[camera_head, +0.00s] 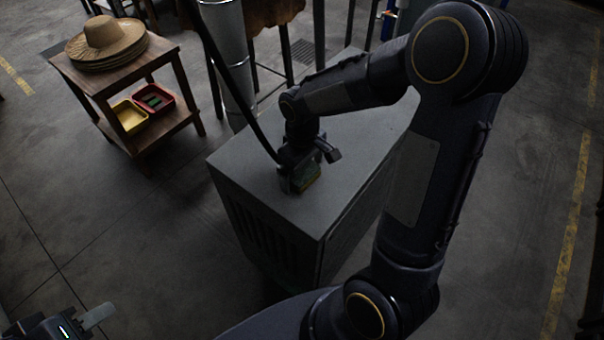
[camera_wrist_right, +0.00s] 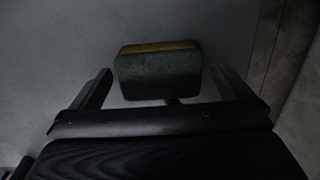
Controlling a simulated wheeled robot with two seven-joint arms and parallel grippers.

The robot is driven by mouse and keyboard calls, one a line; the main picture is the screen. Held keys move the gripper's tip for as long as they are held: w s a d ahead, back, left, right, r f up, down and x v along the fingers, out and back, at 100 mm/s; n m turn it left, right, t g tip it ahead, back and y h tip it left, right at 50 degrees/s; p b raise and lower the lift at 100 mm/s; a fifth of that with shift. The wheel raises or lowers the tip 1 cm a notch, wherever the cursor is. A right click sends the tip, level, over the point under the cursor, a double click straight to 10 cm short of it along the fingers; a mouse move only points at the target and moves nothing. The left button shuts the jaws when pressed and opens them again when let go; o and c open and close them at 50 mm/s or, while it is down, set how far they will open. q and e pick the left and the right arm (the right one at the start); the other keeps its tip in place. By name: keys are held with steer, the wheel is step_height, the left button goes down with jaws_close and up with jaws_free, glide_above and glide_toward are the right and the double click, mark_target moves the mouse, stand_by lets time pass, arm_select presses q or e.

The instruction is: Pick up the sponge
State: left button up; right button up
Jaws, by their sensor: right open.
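The sponge (camera_head: 309,176) is a small green and yellow block on top of the grey cabinet (camera_head: 262,168). In the right wrist view the sponge (camera_wrist_right: 158,75) shows its dark green side with a yellow strip along the far edge. My right gripper (camera_head: 298,184) is low over the cabinet top, right at the sponge and partly hiding it in the head view. Its two fingers are open on either side of the sponge, with a gap on each side. My left gripper (camera_head: 88,320) is at the bottom left corner, far from the sponge, and only partly in view.
A wooden side table (camera_head: 128,66) at the upper left holds straw hats (camera_head: 106,38). Its lower shelf holds a yellow tray (camera_head: 130,117) and a red tray (camera_head: 153,100). A grey pipe (camera_head: 228,50) and a black hose stand behind the cabinet. The floor at left is clear.

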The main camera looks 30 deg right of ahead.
steer(key=shift+f, duration=0.45)
steer(key=c, duration=1)
steer(key=shift+r, duration=0.15)
